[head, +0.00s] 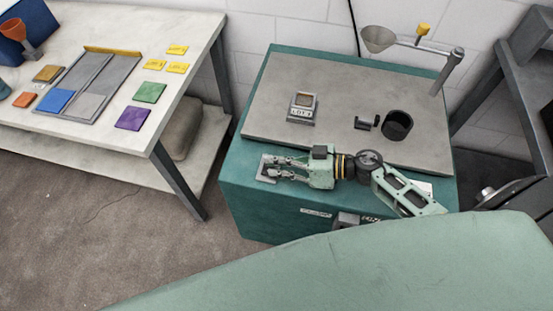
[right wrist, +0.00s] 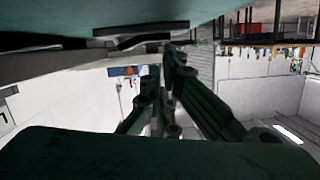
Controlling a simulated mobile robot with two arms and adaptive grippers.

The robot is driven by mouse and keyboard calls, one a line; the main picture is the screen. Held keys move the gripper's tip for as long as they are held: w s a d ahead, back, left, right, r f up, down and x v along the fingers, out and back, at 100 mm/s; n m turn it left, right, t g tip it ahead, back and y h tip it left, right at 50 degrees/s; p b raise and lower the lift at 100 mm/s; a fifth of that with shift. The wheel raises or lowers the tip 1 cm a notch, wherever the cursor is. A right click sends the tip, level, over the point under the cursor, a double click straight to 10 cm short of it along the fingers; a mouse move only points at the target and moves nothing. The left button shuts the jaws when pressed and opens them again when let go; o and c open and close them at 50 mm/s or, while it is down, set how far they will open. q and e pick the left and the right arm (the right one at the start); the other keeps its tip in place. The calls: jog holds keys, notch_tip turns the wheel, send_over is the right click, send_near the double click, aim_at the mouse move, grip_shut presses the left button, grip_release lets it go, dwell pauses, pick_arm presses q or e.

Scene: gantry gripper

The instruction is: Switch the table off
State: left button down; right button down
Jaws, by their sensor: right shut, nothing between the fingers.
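The teal cabinet-like table (head: 236,185) carries a grey top plate (head: 265,118). My right gripper (head: 270,169) reaches from the right over its front left part, fingers shut and empty. The fingertips overlap a small grey square plate (head: 266,158); I cannot tell whether they touch it. Labels (head: 317,213) and a small grey fitting (head: 347,220) show on the front face, the fitting partly hidden; I cannot make out which part is a switch. In the right wrist view my gripper fingers (right wrist: 165,105) show dark, close to a teal surface (right wrist: 110,20). My left gripper is out of view.
On the top plate stand a small block marked LOT (head: 302,107), a dark cup (head: 397,125) and a black bracket (head: 366,123). A pale table (head: 200,45) with coloured tiles stands left, with floor between.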

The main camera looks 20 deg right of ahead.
jog(key=shift+d+r+p, duration=0.1)
jog(key=shift+r+p, duration=2.25)
jog(key=shift+p, duration=0.35)
jog(key=shift+s+d+f+b, duration=0.35)
jog(key=shift+s+d+b, duration=0.15)
jog(key=shift+d+b, duration=0.05)
jog(key=b+v, duration=0.1)
jog(key=v, duration=0.7)
jog(key=shift+s+r, duration=0.2)
